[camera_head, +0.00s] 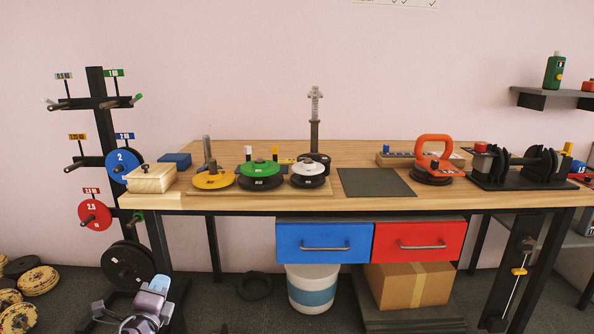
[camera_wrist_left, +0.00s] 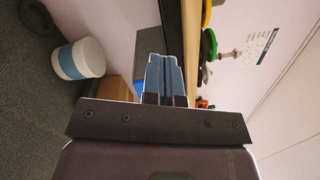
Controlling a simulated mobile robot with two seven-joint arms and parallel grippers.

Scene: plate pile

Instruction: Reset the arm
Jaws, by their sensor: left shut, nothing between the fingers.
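My left gripper (camera_head: 159,284) is at the bottom left of the head view, low in front of the weight rack and left of the drawers. Its light blue fingers are together, with nothing between them. In the left wrist view the shut fingers (camera_wrist_left: 164,72) point towards the table's side, apart from everything. My right gripper is in neither view.
The wooden table (camera_head: 350,204) holds a yellow plate (camera_head: 213,180), a green plate (camera_head: 259,168) and other weights. The weight rack (camera_head: 97,120) stands at the left. A blue drawer (camera_head: 310,242) and red drawer (camera_head: 400,242) hang above a white bucket (camera_head: 309,277) and cardboard box (camera_head: 405,287).

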